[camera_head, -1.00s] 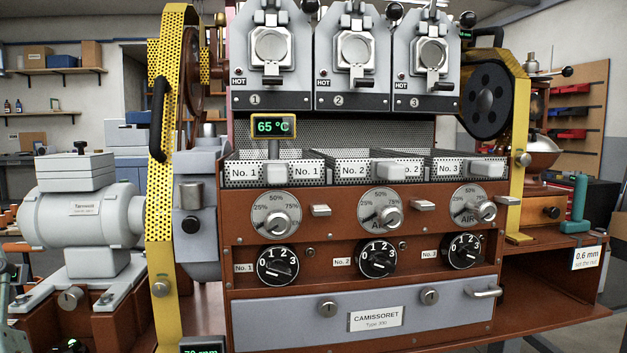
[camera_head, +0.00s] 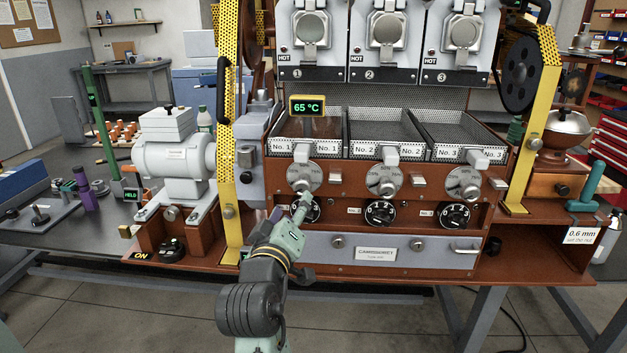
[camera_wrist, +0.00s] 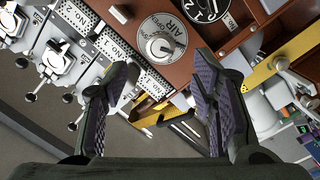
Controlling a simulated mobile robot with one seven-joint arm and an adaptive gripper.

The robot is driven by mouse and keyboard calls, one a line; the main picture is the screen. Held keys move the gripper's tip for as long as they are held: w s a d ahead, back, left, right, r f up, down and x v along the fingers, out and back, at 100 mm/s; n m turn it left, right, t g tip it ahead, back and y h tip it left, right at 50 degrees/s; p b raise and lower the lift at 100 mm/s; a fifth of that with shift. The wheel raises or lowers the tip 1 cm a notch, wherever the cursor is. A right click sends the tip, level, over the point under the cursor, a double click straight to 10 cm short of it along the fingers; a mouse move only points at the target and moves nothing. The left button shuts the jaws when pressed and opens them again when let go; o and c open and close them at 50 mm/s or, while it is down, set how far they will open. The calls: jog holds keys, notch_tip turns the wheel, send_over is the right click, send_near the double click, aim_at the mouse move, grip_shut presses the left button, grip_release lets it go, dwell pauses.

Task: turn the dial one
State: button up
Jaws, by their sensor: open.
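The black dial No. 1 (camera_head: 314,212), marked with numbers, sits on the brown front panel below the first silver AIR dial (camera_head: 300,177). My gripper (camera_head: 302,204) is in front of it and hides part of its face, so its setting cannot be read. In the wrist view my gripper (camera_wrist: 165,68) is open and empty, its two purple-padded fingers spread wide. The AIR dial (camera_wrist: 162,42) with its silver knob shows beyond the fingertips, roughly between them. A black numbered dial (camera_wrist: 208,8) shows at the top edge, cut off. I see no contact in the wrist view.
Two more black dials, No. 2 (camera_head: 380,213) and No. 3 (camera_head: 455,216), sit to the right. Perforated trays (camera_head: 390,130) with projecting handles are above the AIR dials. A yellow perforated guard (camera_head: 229,150) stands left of the panel. The grey drawer (camera_head: 395,253) is below.

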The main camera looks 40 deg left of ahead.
aim_at(301, 189)
jog(key=p+x, duration=0.2)
jog(key=x, duration=0.7)
jog(key=shift+w+a, duration=0.25)
jog(key=shift+w, duration=0.1)
jog(key=shift+c, duration=0.4)
jog(key=c, duration=1.1)
